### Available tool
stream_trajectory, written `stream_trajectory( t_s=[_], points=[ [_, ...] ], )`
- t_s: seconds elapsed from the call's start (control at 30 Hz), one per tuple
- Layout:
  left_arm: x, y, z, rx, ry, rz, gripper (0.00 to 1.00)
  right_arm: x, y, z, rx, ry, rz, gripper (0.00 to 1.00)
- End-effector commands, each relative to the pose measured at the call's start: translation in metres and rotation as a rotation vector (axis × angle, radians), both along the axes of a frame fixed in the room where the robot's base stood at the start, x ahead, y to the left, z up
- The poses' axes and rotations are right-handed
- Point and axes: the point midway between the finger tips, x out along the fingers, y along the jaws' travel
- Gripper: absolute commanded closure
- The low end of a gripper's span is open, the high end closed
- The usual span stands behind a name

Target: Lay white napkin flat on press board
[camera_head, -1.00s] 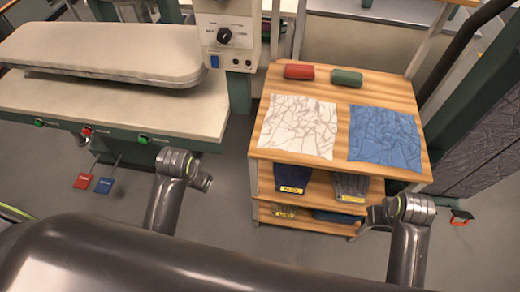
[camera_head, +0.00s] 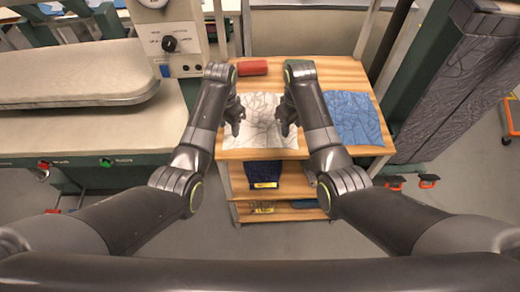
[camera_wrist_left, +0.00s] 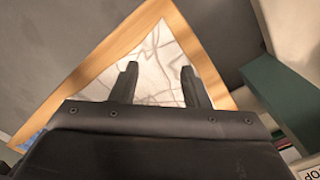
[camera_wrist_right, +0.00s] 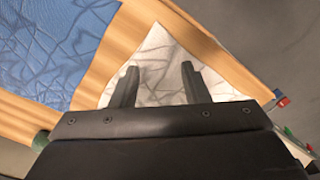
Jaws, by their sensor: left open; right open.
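The white napkin (camera_head: 262,122), marked with wrinkle lines, lies on the wooden cart top, partly hidden by my grippers. My left gripper (camera_head: 236,130) is open over its left side; the left wrist view shows the napkin (camera_wrist_left: 158,68) between and beyond the fingers. My right gripper (camera_head: 284,132) is open over its right side; the right wrist view shows the napkin (camera_wrist_right: 155,62) between its fingers. Neither gripper holds anything. The press board (camera_head: 75,75), a padded pale board with a rounded end, is at the left on the press table.
A blue cloth (camera_head: 353,118) lies right of the napkin on the wooden cart (camera_head: 345,72). A red roll (camera_head: 253,68) is at the cart's back; a green one (camera_wrist_right: 40,140) shows in the right wrist view. The press's control box (camera_head: 168,42) stands between board and cart.

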Motion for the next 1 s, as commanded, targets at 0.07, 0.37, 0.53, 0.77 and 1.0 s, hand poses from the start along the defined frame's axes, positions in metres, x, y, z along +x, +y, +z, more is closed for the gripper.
stream_trajectory(
  t_s=[0.07,0.37,0.53,0.77,1.0],
  points=[
    [-0.001,0.000,-0.015,0.000,0.004,0.001,0.58,-0.001,-0.001,-0.015,-0.001,0.004,-0.001,0.58],
    [0.000,0.000,-0.052,0.001,0.001,0.002,0.58,0.000,-0.001,-0.052,-0.001,0.001,-0.001,0.58],
    [0.000,0.001,-0.059,-0.001,-0.001,0.003,0.58,0.000,-0.001,-0.059,0.001,-0.001,-0.002,0.58],
    [0.000,0.001,-0.059,0.000,-0.001,0.003,0.58,0.000,-0.001,-0.059,0.000,-0.001,-0.002,0.58],
    [0.000,0.001,-0.061,0.000,-0.001,0.003,0.58,0.000,-0.001,-0.061,0.000,-0.001,-0.002,0.58]
  ],
)
